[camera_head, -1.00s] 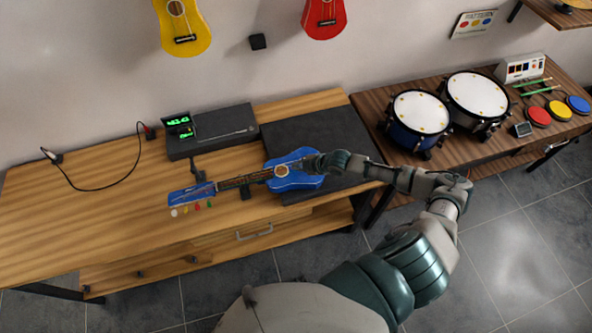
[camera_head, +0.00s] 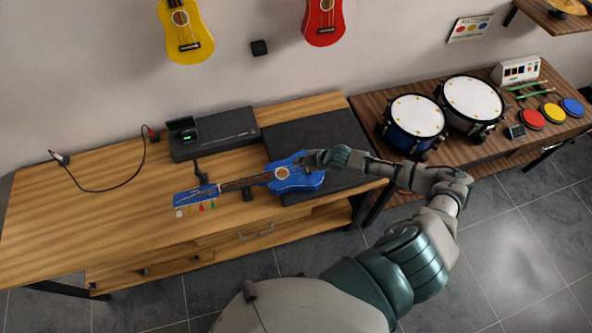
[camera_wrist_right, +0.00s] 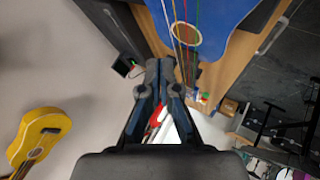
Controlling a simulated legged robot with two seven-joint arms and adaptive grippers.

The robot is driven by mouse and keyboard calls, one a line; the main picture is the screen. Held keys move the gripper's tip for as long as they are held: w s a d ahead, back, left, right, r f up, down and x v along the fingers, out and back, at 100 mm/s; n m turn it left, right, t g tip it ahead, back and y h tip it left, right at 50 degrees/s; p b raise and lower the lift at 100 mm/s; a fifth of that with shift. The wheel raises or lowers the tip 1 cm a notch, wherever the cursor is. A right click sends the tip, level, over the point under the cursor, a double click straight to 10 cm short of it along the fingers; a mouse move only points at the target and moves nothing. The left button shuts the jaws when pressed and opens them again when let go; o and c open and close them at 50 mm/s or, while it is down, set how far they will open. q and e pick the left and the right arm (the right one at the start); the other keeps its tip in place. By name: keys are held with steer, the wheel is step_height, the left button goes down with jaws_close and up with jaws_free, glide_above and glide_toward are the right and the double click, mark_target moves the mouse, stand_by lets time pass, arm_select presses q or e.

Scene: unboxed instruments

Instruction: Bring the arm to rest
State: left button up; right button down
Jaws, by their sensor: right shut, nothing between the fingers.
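My right arm (camera_head: 415,255) reaches from the lower right toward the table. Its gripper (camera_head: 303,160) is over the body of a blue ukulele (camera_head: 308,181), near the sound hole. In the right wrist view the gripper (camera_wrist_right: 165,65) has its fingers together with nothing between them. The blue ukulele's body and strings show beyond the fingertips in that view (camera_wrist_right: 225,25). The ukulele lies with its body on a dark mat (camera_head: 330,133) and its neck to the left. Whether the gripper touches the strings cannot be told. My left gripper is not in view.
The wooden table (camera_head: 110,215) holds a black case (camera_head: 215,133), a small tuner with a green display (camera_head: 184,133) and a black cable (camera_head: 100,190). Drums (camera_head: 415,115) and coloured pads (camera_head: 553,112) stand on a second table at right. Yellow (camera_head: 186,30) and red (camera_head: 323,22) ukuleles hang on the wall.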

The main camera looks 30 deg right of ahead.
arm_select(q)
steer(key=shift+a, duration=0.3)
arm_select(e)
steer(key=shift+d, duration=0.1)
steer(key=shift+d+f, duration=0.1)
